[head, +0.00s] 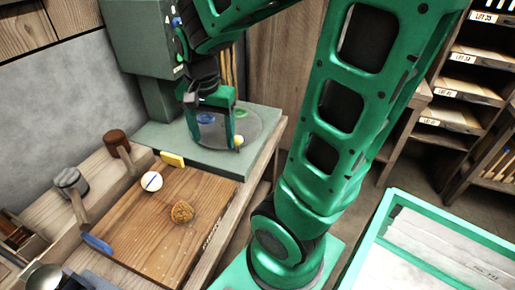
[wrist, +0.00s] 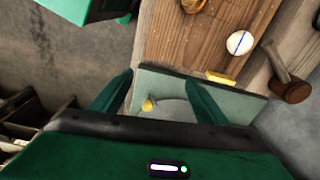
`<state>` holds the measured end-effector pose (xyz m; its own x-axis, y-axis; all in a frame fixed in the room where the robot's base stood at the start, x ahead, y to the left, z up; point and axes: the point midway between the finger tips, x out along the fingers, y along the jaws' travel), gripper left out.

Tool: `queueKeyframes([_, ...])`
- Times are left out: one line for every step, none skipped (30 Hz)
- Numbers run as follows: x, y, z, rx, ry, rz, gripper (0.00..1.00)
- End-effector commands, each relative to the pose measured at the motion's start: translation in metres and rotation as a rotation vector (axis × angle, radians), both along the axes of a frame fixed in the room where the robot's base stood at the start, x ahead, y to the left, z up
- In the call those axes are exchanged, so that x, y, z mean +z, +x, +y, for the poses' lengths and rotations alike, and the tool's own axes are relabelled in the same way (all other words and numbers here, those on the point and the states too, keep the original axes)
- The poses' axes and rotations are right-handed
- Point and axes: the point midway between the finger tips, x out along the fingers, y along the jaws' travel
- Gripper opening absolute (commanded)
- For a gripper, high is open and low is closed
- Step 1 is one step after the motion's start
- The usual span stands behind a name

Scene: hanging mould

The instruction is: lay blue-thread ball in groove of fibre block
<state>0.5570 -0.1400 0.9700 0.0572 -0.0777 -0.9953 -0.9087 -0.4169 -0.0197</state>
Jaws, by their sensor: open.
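The blue-thread ball, white with a blue line across it (head: 151,181), lies on the wooden board, and it also shows in the wrist view (wrist: 240,43). A rough orange-brown rounded piece (head: 182,211) lies on the board to its lower right. It is cut off at the top of the wrist view (wrist: 192,4). I cannot tell whether it is the fibre block, and no groove is clear. My gripper (head: 213,128) is open above the grey disc of the green machine, away from the ball. In the wrist view its fingers (wrist: 160,92) are spread with nothing held between them.
A small yellow ball (head: 238,140) is by one finger, over the disc (head: 250,122). A yellow block (head: 172,159) and a blue block (head: 97,243) sit at the edges of the board (head: 150,240). Mallets (head: 117,142) stand at left. The board's middle has free room.

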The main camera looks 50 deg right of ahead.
Motion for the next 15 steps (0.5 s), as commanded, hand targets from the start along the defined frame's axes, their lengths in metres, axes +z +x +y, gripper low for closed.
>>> queueKeyframes([0.003, -0.017, -0.008, 0.049, 0.003, 0.009, 0.68])
queueKeyframes([0.004, -0.026, -0.012, 0.089, 0.004, 0.018, 0.68])
queueKeyframes([0.005, -0.039, -0.017, 0.141, 0.008, 0.028, 0.68])
queueKeyframes([0.006, -0.049, -0.020, 0.180, 0.012, 0.035, 0.68])
queueKeyframes([0.006, -0.059, -0.023, 0.219, 0.016, 0.043, 0.68])
queueKeyframes([0.006, -0.071, -0.026, 0.270, 0.022, 0.050, 0.68])
queueKeyframes([0.006, -0.080, -0.028, 0.307, 0.027, 0.056, 0.68])
queueKeyframes([0.006, -0.089, -0.030, 0.343, 0.033, 0.062, 0.68])
queueKeyframes([0.006, -0.099, -0.031, 0.387, 0.038, 0.065, 0.68])
queueKeyframes([0.006, -0.106, -0.032, 0.419, 0.044, 0.069, 0.68])
queueKeyframes([0.006, -0.112, -0.032, 0.448, 0.048, 0.072, 0.68])
queueKeyframes([0.005, -0.119, -0.033, 0.483, 0.054, 0.074, 0.68])
queueKeyframes([0.005, -0.124, -0.033, 0.505, 0.058, 0.076, 0.68])
queueKeyframes([0.005, -0.128, -0.033, 0.524, 0.061, 0.077, 0.68])
queueKeyframes([0.004, -0.133, -0.033, 0.545, 0.065, 0.079, 0.68])
